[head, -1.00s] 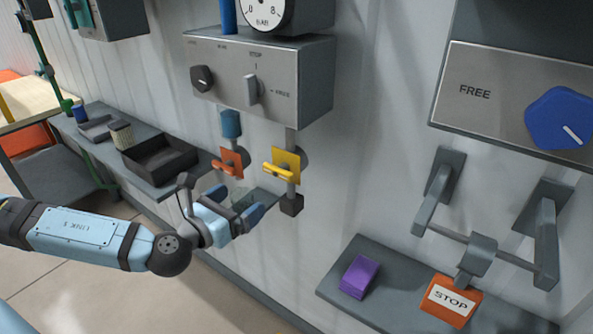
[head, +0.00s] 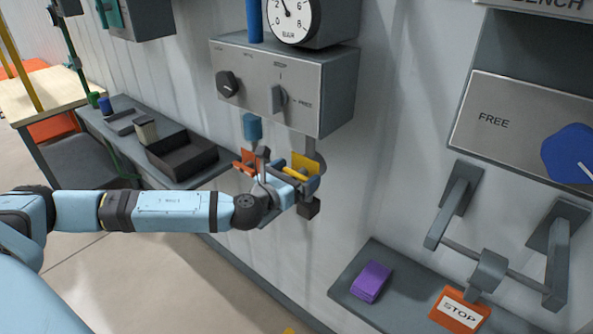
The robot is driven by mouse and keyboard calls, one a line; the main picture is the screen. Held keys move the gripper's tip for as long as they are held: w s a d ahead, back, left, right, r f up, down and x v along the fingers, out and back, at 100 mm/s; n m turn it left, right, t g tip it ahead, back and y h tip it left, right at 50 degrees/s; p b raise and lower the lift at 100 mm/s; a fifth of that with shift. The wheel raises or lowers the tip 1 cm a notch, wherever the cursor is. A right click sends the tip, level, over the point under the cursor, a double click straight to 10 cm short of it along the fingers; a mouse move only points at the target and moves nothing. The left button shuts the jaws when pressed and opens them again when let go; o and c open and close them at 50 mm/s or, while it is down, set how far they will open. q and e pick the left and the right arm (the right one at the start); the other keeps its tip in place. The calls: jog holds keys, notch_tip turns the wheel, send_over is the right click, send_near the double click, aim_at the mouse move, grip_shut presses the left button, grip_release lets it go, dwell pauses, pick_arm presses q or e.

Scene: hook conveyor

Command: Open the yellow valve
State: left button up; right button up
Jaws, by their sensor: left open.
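The yellow valve (head: 304,163) is on a pipe below the grey control box, on the wall. Its yellow handle looks to lie across the pipe, partly hidden by my gripper. My left gripper (head: 302,182) is open, with its fingers around or just in front of the yellow handle. I cannot tell whether they touch it. An orange valve (head: 246,161) sits just left of it, partly behind my gripper. My right gripper is not in view.
The control box (head: 283,88) with two knobs and a gauge (head: 290,18) are above the valves. A shelf at left holds a dark tray (head: 183,155). At right, a lower shelf holds a purple block (head: 371,281) and an orange STOP sign (head: 460,310) hangs from a bar.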

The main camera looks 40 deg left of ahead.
pick_arm(q)
jog(key=shift+w, duration=0.15)
jog(key=shift+c, duration=0.5)
jog(key=c, duration=0.5)
